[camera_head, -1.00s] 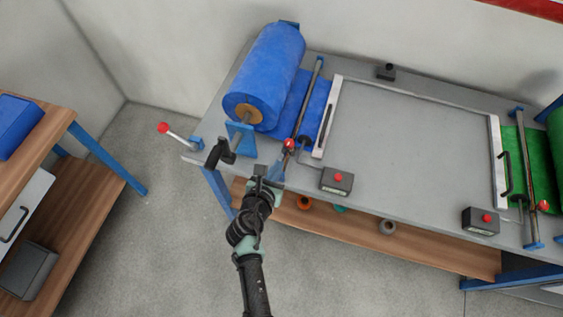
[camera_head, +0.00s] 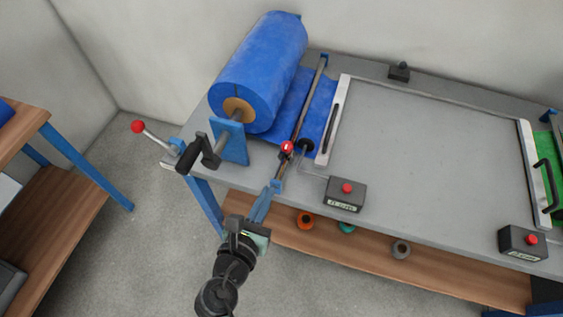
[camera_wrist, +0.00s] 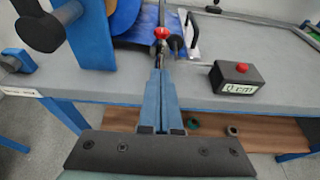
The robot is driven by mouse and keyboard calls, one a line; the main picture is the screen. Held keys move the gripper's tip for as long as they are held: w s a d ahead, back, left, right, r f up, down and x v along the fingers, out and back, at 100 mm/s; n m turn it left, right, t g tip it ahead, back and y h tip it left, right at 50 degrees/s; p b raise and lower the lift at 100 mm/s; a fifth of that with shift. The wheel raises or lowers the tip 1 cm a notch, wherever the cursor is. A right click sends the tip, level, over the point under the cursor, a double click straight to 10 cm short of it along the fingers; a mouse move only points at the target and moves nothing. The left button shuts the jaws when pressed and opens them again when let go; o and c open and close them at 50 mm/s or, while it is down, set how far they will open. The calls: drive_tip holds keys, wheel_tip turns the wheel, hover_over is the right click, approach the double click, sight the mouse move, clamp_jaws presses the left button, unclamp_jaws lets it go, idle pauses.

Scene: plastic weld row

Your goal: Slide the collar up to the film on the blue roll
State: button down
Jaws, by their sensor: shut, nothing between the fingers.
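The blue roll (camera_head: 262,72) lies on its stand at the left end of the bench. Blue film (camera_head: 316,110) runs from it to the right, under a metal rod (camera_head: 308,98). Near the rod's front end are a red knob (camera_head: 287,147) and a black disc (camera_head: 306,145), which I take for the collar; the disc looks close to the film's front edge, but I cannot tell any gap. My gripper (camera_head: 276,186) is shut and empty, its blue fingers pointing at the rod's front end, just short of the red knob. In the wrist view the knob (camera_wrist: 162,32) shows beyond the fingertips (camera_wrist: 160,72).
A black crank handle (camera_head: 200,150) and a red-tipped lever (camera_head: 138,127) stick out left of my gripper. A display box with a red button (camera_head: 346,194) stands to its right. The bench's front edge and lower shelf (camera_head: 375,250) lie in front.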

sight(284, 161)
drive_tip(key=x, duration=0.9)
drive_tip(key=shift+w+r, duration=0.35)
drive_tip(key=shift+w, duration=0.05)
drive_tip(key=shift+w+d, duration=0.25)
drive_tip(key=shift+w, duration=0.25)
drive_tip(key=shift+w, duration=0.1)
drive_tip(key=shift+w+d, duration=0.15)
drive_tip(key=shift+w, duration=0.3)
drive_tip(key=shift+w+d, duration=0.2)
drive_tip(key=shift+w, duration=0.25)
